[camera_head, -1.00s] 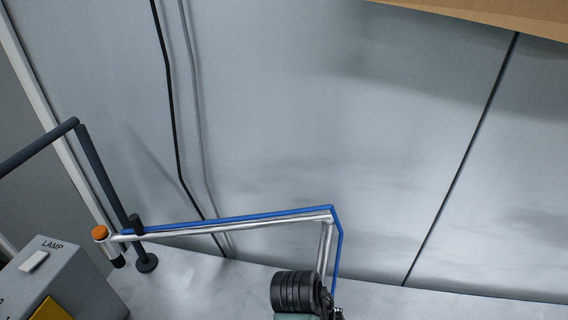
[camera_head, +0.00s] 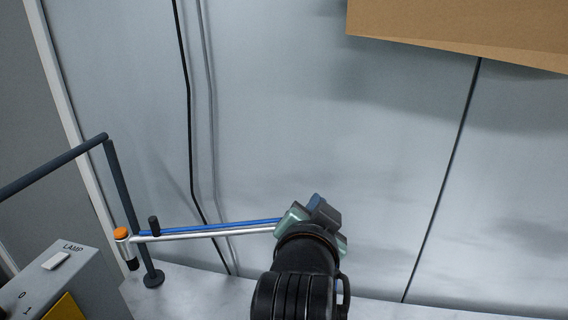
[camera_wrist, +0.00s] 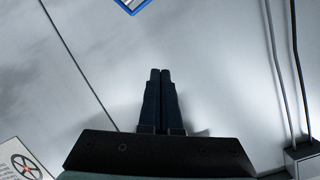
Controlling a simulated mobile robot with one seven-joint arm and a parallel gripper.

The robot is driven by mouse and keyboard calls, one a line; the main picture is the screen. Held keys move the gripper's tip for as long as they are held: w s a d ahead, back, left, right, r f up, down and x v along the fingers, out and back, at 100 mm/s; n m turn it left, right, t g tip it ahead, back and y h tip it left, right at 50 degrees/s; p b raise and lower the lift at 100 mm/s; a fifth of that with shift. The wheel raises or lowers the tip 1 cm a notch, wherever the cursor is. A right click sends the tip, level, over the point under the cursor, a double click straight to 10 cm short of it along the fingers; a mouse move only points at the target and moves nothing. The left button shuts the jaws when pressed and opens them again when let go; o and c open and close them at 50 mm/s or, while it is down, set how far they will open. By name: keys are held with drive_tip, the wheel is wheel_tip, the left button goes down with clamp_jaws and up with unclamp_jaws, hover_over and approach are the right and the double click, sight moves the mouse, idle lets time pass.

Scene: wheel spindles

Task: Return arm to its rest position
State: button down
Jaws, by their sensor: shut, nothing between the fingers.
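My gripper (camera_wrist: 160,72) shows in the wrist view with its two dark fingers side by side and touching. Nothing is between them. The fingers stand out against a pale grey surface. In the head view my black and green-grey arm rises from the bottom centre, in front of the right part of a silver and blue bar. The fingertips cannot be made out clearly there.
The silver and blue bar (camera_head: 205,230) with an orange knob (camera_head: 121,234) runs across the left. A grey lamp switch box (camera_head: 62,272) and dark rail (camera_head: 126,205) stand at left. A brown box (camera_head: 455,32) juts in at upper right. Cables (camera_head: 190,110) run down the wall.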

drive_tip(key=s+a+r+n+t+y, duration=0.1)
drive_tip(key=s+r+n+t, duration=0.3)
drive_tip(key=r, duration=1)
drive_tip(key=s+a+r+n+t+y+b, duration=0.1)
drive_tip(key=s+a+r+n+t, duration=0.3)
drive_tip(key=s+r+t, duration=0.4)
drive_tip(key=s+r, duration=0.4)
drive_tip(key=r, duration=0.2)
drive_tip(key=shift+s+r+n+y, duration=0.15)
drive_tip(key=shift+r+n+y, duration=0.15)
drive_tip(key=shift+r+y, duration=0.1)
drive_tip(key=shift+t, duration=0.3)
